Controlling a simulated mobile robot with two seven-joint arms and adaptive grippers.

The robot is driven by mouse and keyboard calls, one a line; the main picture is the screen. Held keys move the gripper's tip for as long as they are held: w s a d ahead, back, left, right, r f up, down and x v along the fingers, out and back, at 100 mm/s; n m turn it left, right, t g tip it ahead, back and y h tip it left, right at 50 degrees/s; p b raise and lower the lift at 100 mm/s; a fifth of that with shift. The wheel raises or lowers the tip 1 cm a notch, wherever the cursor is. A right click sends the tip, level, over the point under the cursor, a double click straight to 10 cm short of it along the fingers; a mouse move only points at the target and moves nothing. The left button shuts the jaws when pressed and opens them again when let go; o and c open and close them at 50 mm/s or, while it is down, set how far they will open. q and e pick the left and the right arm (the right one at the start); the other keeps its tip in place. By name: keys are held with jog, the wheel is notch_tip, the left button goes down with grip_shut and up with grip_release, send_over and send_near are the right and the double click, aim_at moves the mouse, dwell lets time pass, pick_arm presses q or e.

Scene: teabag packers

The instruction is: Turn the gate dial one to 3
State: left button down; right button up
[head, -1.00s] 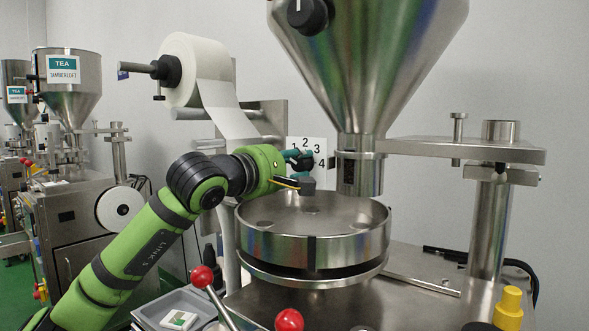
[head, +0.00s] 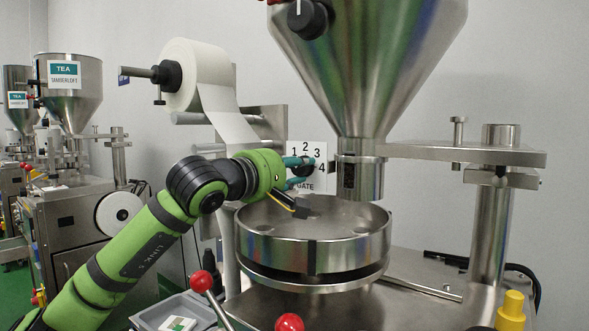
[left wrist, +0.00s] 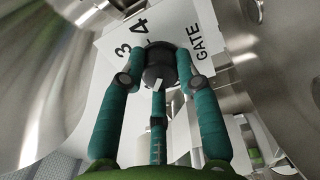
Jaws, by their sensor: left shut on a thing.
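The gate dial (head: 304,171) is a small black knob on a white plate (head: 318,184) marked 1 to 4 and GATE, behind the round steel pan. My left gripper (head: 299,171) has its teal fingers around the knob and is shut on it. In the left wrist view the dial (left wrist: 160,62) sits between the fingertips of the left gripper (left wrist: 158,76), with 3, 4 and GATE showing on the plate (left wrist: 180,20). A small white mark shows on the knob, but I cannot tell which number it points at. My right gripper is out of view.
The steel pan (head: 312,251) lies just below and in front of my left wrist. The hopper (head: 365,60) hangs to the right of the dial. A paper roll (head: 197,75) is above the arm. Red-knobbed levers (head: 289,322) and a grey tray (head: 150,318) are at the front.

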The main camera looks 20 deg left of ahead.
pick_arm(q)
jog(key=shift+d, duration=0.15)
jog(key=c, duration=1)
grip_release()
jog(key=shift+o, duration=0.6)
jog(key=shift+s+d+r, duration=0.1)
jog(key=shift+d, duration=0.05)
jog(key=shift+s+a, duration=0.4)
jog(key=shift+s, duration=0.05)
jog(key=v, duration=1.1)
jog(key=shift+d, duration=0.2)
